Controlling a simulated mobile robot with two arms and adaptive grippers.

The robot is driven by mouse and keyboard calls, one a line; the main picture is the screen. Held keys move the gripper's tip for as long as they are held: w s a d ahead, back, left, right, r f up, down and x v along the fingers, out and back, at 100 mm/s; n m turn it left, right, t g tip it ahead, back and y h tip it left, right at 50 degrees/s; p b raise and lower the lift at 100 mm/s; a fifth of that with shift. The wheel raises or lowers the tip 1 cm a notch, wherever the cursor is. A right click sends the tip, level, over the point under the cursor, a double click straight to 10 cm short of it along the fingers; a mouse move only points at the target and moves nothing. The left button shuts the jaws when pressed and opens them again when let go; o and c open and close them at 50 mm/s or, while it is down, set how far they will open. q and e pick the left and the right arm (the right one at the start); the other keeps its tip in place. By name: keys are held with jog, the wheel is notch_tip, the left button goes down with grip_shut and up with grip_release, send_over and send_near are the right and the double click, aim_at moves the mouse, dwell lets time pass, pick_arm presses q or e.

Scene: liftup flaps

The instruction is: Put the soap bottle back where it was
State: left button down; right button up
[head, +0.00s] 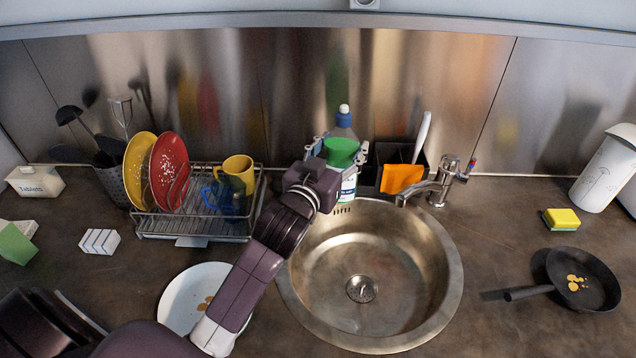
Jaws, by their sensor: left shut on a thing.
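My gripper and wrist hide part of the bottle's lower left side. I cannot tell whether its base touches the counter. My right gripper is not in view.
The black caddy (369,176) holds an orange cloth (401,179) and a brush. The tap (436,184) stands right of it. The round sink (420,312) is empty. A dish rack (196,228) with plates and mugs stands left. A pan (583,281) and sponge (562,218) lie right.

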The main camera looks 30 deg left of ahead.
pick_arm(q)
jog(key=w+a+r+n+y, duration=0.2)
jog(key=w+a+r+y, duration=0.1)
jog(key=w+a+r, duration=0.8)
notch_tip(320, 180, down, 18)
jog(key=s, duration=0.1)
jog(key=shift+s+d+p, duration=0.15)
jog(key=shift+d+p, duration=0.2)
jog(key=shift+p, duration=0.1)
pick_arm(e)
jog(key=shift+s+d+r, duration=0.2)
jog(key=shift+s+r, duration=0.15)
pick_arm(q)
jog(key=shift+f, duration=0.15)
jog(key=shift+f, duration=0.15)
jog(key=c, duration=0.7)
grip_release()
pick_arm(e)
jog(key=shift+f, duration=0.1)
